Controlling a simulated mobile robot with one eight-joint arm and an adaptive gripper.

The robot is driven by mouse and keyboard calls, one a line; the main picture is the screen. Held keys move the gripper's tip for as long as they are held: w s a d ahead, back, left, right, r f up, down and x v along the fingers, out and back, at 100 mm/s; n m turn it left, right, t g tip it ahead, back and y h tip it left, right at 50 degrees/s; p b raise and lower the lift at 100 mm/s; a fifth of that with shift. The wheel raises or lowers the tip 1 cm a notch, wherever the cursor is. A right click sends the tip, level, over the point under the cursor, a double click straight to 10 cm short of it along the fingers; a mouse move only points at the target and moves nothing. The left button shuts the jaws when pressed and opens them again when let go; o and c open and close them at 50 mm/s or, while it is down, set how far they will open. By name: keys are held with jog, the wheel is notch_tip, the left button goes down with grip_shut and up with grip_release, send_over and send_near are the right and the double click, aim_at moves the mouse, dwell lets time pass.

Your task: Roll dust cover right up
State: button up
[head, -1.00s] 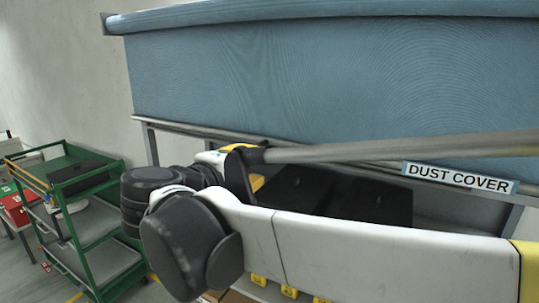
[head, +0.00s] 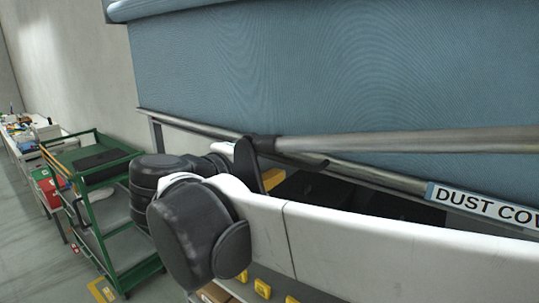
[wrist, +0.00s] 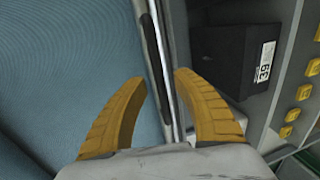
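The blue dust cover (head: 330,75) hangs as a flat sheet across the upper part of the head view and fills the left of the wrist view (wrist: 60,80). A grey metal bar (head: 190,124) runs along its lower edge and carries a "DUST COVER" label (head: 485,206). My gripper (wrist: 162,76) is open. Its yellow fingers are apart, with the bar (wrist: 158,50) passing between their tips. I cannot tell whether either finger touches it. In the head view my arm hides most of the gripper.
Below the cover is an open shelf with a black box (wrist: 232,55) and yellow pieces along its edge (wrist: 293,115). A green cart (head: 105,225) stands at the left, with a cluttered table (head: 25,140) behind it. A wall stands behind.

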jog(key=shift+w+d+f, duration=0.15)
jog(key=shift+w+d, duration=0.25)
jog(key=shift+w, duration=0.1)
